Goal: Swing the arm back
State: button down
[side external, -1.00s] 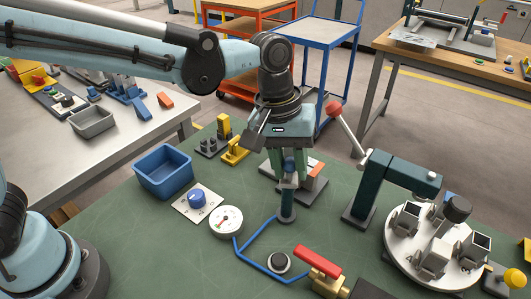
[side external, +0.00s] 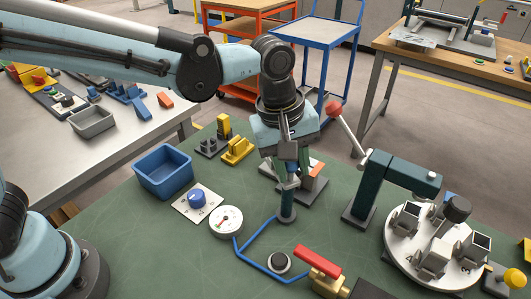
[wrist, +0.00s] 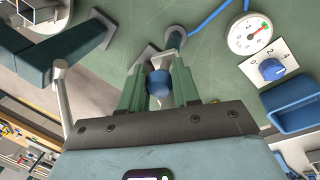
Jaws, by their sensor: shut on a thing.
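My gripper (side external: 288,172) is at the middle of the green bench, pointing down, over a short grey post (side external: 287,208) on a round base. In the wrist view its two green fingers (wrist: 159,84) are closed around a blue cylindrical knob (wrist: 158,88). A light grey arm (wrist: 172,43) shows just beyond the knob, toward the post and its dark round base. My fingers and hand hide much of the knob and of the joint between arm and post in the side view.
A gauge (side external: 226,222), a blue dial (side external: 197,199) and a blue bin (side external: 163,171) stand to the left. A red-handled valve (side external: 318,262) is in front. A red-knobbed lever (side external: 334,109), a dark green post and a round turntable (side external: 430,250) stand to the right.

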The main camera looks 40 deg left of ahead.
jog(key=shift+w+n+t+y, duration=0.15)
jog(key=shift+n+t+y, duration=0.2)
jog(key=shift+n, duration=2.75)
jog(key=c, duration=0.8)
grip_release()
jog(key=shift+c, duration=0.2)
jog(key=shift+r, duration=0.1)
jog(key=v, duration=1.2)
jog(key=shift+d, duration=0.15)
